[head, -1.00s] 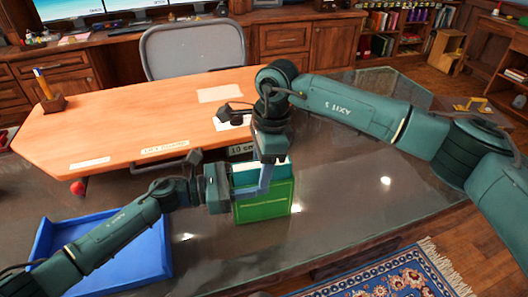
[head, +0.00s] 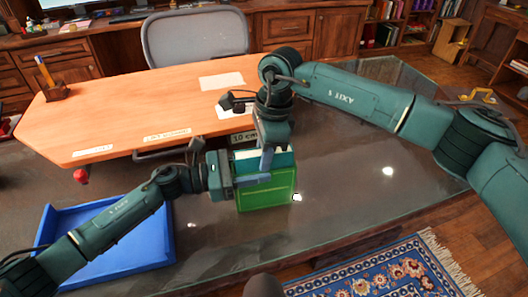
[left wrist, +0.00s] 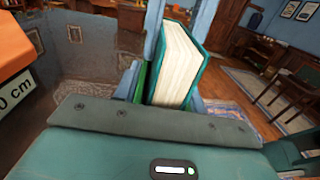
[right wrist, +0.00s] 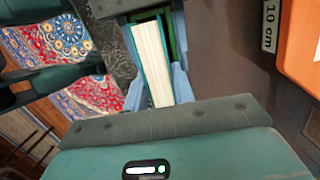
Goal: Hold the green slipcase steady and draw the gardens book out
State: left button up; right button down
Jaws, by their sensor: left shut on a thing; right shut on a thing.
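The green slipcase (head: 267,197) stands upright on the dark glossy tabletop. The gardens book, with a teal cover and cream page block, stands in it with its upper part showing above the rim; its pages (left wrist: 176,66) show in the left wrist view and also in the right wrist view (right wrist: 152,62). My left gripper (head: 250,182) comes in from the left and is shut on the slipcase near its upper edge. My right gripper (head: 267,158) reaches down from above and is shut on the book. The book's lower part is hidden inside the slipcase.
A blue tray (head: 112,262) lies at the left on the dark tabletop. An orange wooden board (head: 130,115) with paper labels lies behind the slipcase, one label reading 10 cm. A grey chair (head: 195,42) stands beyond. The dark tabletop right of the slipcase is clear.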

jog(key=shift+r, duration=0.15)
pick_arm(q)
jog(key=shift+f, duration=0.1)
pick_arm(e)
jog(key=shift+r, duration=1.85)
jog(key=shift+r, duration=0.1)
notch_tip(320, 180, up, 7)
jog(key=shift+r, duration=0.2)
jog(key=shift+r, duration=0.15)
jog(key=shift+r, duration=1.7)
pick_arm(q)
jog(key=o, duration=1.1)
jog(key=shift+o, duration=0.2)
